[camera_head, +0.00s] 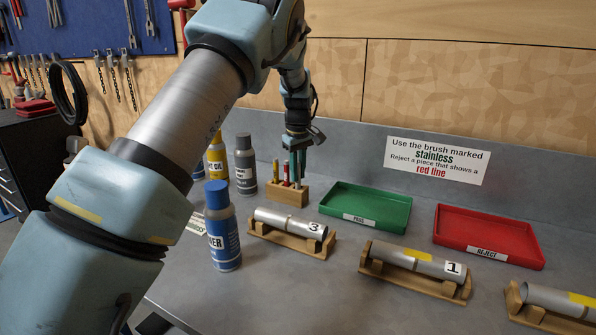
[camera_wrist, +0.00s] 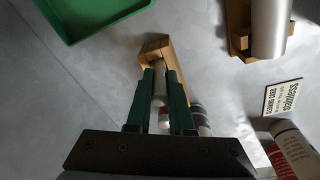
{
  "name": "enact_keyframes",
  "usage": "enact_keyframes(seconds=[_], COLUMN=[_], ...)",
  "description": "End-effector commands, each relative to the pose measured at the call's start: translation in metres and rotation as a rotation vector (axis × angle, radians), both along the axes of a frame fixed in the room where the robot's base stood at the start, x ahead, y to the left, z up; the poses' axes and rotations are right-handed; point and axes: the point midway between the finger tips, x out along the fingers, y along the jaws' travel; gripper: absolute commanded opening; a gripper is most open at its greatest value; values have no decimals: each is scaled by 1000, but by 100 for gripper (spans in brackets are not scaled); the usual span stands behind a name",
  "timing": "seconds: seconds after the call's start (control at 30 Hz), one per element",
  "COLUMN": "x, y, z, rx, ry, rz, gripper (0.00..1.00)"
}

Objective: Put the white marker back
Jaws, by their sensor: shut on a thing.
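The wooden holder block (camera_head: 288,195) stands on the bench, left of the green tray. Upright items stand in it, one with a yellowish top (camera_head: 276,171) and one with a red part (camera_head: 286,172). My gripper (camera_head: 297,170) points down at the right end of the block. In the wrist view my gripper (camera_wrist: 161,75) has its green fingers close together at the wooden block (camera_wrist: 153,47), shut on a pale, slim thing, seemingly the white marker (camera_wrist: 159,88). Its lower end is hidden, so I cannot tell whether it sits in a hole.
The green PASS tray (camera_head: 371,227) and red REJECT tray (camera_head: 490,258) lie right of the block. Pipe 3 (camera_head: 283,219) and pipe 1 (camera_head: 399,255) rest on wooden cradles in front. A blue-capped can (camera_head: 222,235) and a grey can (camera_head: 245,165) stand left.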

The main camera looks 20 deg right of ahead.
Motion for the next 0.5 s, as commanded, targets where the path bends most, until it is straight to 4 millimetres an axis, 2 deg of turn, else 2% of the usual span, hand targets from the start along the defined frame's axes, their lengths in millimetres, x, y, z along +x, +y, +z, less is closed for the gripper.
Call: enact_keyframes(seconds=[0.47, 0.5], x=[0, 0], y=[1, 1], z=[-1, -1], rx=[3, 3], ry=[3, 3], rz=[0, 0], gripper=[0, 21])
